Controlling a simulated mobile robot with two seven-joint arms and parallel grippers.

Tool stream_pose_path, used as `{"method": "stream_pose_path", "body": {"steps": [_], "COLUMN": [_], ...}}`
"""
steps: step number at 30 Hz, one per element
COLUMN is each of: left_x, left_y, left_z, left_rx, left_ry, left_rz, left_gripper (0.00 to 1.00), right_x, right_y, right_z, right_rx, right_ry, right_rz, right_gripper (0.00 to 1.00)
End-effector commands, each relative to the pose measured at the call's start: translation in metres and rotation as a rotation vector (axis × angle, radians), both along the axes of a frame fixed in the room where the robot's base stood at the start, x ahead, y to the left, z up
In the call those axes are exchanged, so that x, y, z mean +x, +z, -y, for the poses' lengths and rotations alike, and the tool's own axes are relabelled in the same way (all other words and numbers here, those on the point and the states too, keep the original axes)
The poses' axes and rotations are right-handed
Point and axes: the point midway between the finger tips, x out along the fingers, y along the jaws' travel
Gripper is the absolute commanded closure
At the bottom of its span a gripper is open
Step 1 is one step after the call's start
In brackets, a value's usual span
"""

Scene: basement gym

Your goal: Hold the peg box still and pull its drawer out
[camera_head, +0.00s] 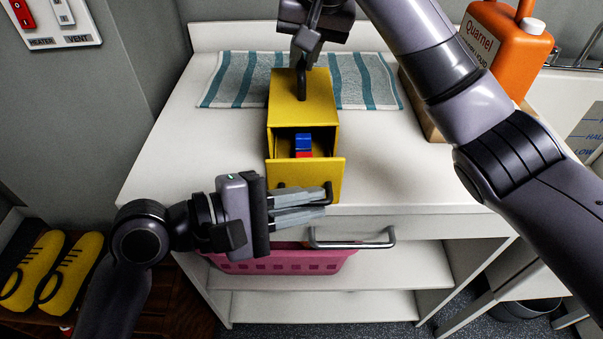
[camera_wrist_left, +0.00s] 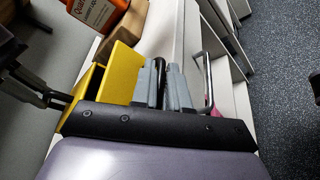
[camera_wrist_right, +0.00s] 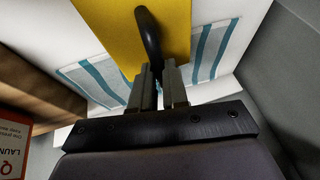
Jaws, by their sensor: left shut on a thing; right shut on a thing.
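The yellow peg box (camera_head: 287,112) stands on the white counter, its front towards me. Its drawer (camera_head: 330,178) is partly out, showing a blue piece (camera_head: 303,140) and a red piece (camera_head: 304,154) inside. My left gripper (camera_head: 328,195) is at the drawer front, shut on the black drawer handle (camera_wrist_left: 160,70), which its fingers mostly hide in the head view. My right gripper (camera_head: 304,62) is above the box, shut on the black top handle (camera_head: 302,86); that handle also shows between the fingers in the right wrist view (camera_wrist_right: 149,40).
A striped towel (camera_head: 236,80) lies behind and partly beside the box. An orange bottle (camera_head: 508,45) stands at the back right. A pink basket (camera_head: 290,262) sits on the shelf below. A grey bar handle (camera_head: 365,245) juts from the counter front.

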Motion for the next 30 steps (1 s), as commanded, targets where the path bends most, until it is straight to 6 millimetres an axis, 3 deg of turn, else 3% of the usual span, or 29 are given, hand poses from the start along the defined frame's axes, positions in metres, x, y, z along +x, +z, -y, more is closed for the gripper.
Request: {"method": "stream_pose_path", "body": {"steps": [6,12,23,24,30], "left_x": [-0.047,-0.069,-0.072,-0.072,-0.071], "left_y": [-0.002,-0.001,0.000,0.000,0.000], "left_z": [0.002,0.002,0.002,0.002,0.002], "left_rx": [0.001,0.001,-0.001,-0.001,-0.001], "left_ry": [-0.003,-0.001,-0.001,-0.001,0.000], "left_rz": [-0.006,-0.005,-0.002,-0.002,-0.002], "left_gripper": [1.00,1.00,1.00,0.79,0.79], "right_x": [0.000,0.000,0.000,0.000,0.000], "right_y": [0.002,0.002,0.002,0.001,0.001], "right_z": [0.000,0.000,0.000,0.000,0.000], "right_rx": [0.001,0.002,0.001,0.001,0.001], "right_ry": [-0.001,-0.001,-0.001,-0.001,-0.001], "right_rz": [0.004,0.003,0.003,0.003,0.002], "right_gripper": [1.00,1.00,1.00,1.00,1.00]}}
